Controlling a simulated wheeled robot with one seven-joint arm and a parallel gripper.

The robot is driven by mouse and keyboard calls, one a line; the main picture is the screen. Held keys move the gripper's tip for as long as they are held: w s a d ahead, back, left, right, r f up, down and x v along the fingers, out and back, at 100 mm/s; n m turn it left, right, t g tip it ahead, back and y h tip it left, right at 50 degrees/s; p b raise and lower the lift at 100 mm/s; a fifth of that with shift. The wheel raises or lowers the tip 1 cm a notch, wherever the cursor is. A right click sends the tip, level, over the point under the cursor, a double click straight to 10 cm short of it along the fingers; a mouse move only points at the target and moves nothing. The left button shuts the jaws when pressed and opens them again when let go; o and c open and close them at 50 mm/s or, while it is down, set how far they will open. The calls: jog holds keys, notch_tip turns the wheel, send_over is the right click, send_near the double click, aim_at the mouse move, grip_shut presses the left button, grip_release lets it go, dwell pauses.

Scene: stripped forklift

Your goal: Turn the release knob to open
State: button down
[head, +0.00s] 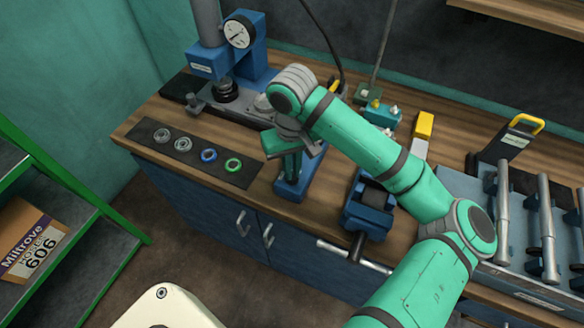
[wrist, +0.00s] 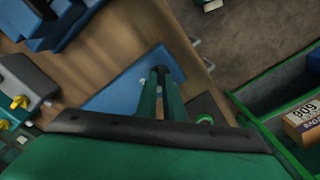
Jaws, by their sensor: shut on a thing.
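My gripper (head: 291,170) points down over a blue unit (head: 303,178) at the bench's front edge, between the mat and the vise. In the wrist view my gripper (wrist: 161,78) has its two green fingers close together over the blue unit (wrist: 125,92). They are shut on a small dark part, the release knob (wrist: 161,70), at their tips. The fingers hide most of the knob, and its turn angle cannot be told. In the head view the knob is hidden behind my gripper.
A blue press with a dial gauge (head: 239,32) stands at the back left. A dark mat (head: 190,151) holds several rings. A blue vise (head: 369,208) with a bar handle is right of the unit. A green shelf (head: 75,225) with a box stands at the left.

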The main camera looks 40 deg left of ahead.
dwell(0.3)
jog(key=c, duration=1.9)
grip_release()
jog(key=shift+o, duration=0.2)
jog(key=shift+r, duration=0.15)
notch_tip(320, 180, up, 11)
jog(key=shift+f, duration=0.2)
